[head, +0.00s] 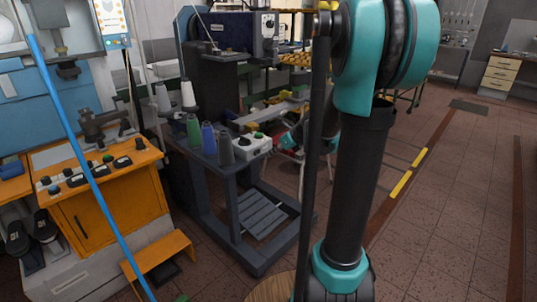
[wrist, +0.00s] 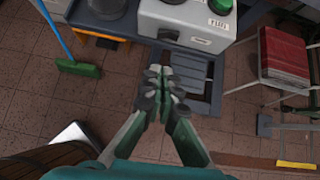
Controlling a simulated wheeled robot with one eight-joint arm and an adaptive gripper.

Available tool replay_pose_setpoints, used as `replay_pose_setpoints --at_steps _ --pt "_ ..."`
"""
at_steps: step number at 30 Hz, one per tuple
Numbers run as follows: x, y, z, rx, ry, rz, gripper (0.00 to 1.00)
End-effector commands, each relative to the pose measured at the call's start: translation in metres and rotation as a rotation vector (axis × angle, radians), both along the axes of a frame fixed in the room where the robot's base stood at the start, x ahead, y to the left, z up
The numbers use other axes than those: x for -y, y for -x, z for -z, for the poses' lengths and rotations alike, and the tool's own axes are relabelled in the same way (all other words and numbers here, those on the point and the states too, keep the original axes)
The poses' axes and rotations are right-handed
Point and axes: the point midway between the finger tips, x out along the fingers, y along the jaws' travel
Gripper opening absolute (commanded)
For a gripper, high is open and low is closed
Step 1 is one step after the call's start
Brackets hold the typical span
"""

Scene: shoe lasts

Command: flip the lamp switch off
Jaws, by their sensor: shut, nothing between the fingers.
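A light grey control box (head: 262,149) sits on the front right corner of a dark machine table in the head view.
Thread cones (head: 208,138) stand left of the box. A blue broom handle (head: 75,130) crosses the left side, its green head (wrist: 78,68) on the floor. A red-seated stool (wrist: 284,55) stands right of the box in the wrist view. Tiled floor (head: 470,220) is clear at right.

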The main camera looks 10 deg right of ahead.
Motion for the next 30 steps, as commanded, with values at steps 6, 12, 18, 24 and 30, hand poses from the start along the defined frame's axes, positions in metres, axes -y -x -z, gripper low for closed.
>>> replay_pose_setpoints --at_steps 6,12,18,24,30 --pt "0.012 0.023 -0.025 0.0 -0.001 0.002 0.0" --pt "0.019 0.038 -0.04 -0.001 -0.001 0.001 0.0" --pt "0.021 0.043 -0.047 0.0 0.0 0.0 0.0" --pt "0.021 0.044 -0.047 0.0 -0.001 -0.001 0.0" --pt "0.024 0.041 -0.047 -0.003 0.0 -0.012 0.0"
